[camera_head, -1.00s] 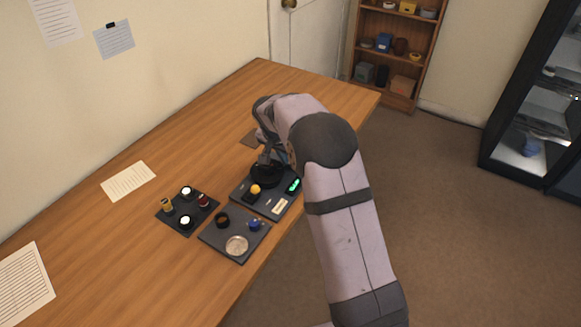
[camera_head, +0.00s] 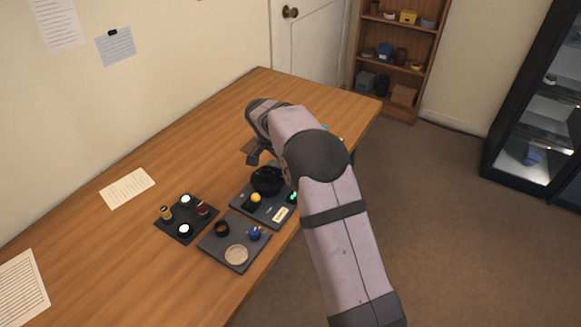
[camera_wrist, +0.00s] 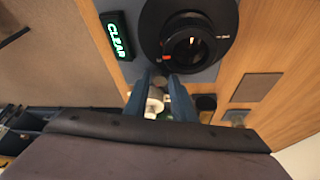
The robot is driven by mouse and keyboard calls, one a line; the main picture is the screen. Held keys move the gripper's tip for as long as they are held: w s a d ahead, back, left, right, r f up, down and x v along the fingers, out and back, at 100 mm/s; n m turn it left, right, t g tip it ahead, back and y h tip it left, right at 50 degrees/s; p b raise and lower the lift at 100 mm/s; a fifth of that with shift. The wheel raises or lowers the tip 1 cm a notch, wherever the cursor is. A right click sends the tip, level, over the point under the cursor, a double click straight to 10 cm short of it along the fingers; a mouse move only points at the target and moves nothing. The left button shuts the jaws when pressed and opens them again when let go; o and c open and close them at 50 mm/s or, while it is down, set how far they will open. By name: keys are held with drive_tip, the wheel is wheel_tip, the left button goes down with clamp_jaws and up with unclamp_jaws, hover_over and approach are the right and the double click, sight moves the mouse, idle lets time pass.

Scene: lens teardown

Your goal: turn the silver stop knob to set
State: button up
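The lens (camera_wrist: 190,42), a black barrel on a wide round black base, stands near the top of the wrist view. It also shows in the head view (camera_head: 266,180). My gripper (camera_wrist: 160,75) has two dark blue fingers pointing toward the lens base, with a gap between them. A small silver-white knob-like part (camera_wrist: 154,105) shows in that gap; I cannot tell whether the fingers touch it. In the head view my arm hides the fingertips and the silver knob.
A dark tray with small round parts (camera_head: 183,215) and a second tray with a pale disc (camera_head: 236,254) and a blue knob (camera_head: 254,232) lie left of and nearer than the lens. A brown square (camera_wrist: 255,88) lies on the wood. The left tabletop is mostly clear.

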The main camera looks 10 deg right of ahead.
drive_tip(key=shift+o, duration=1.3)
drive_tip(key=shift+r, duration=0.15)
drive_tip(key=b+v, duration=0.1)
drive_tip(key=v, duration=0.6)
drive_tip(key=shift+s, duration=0.1)
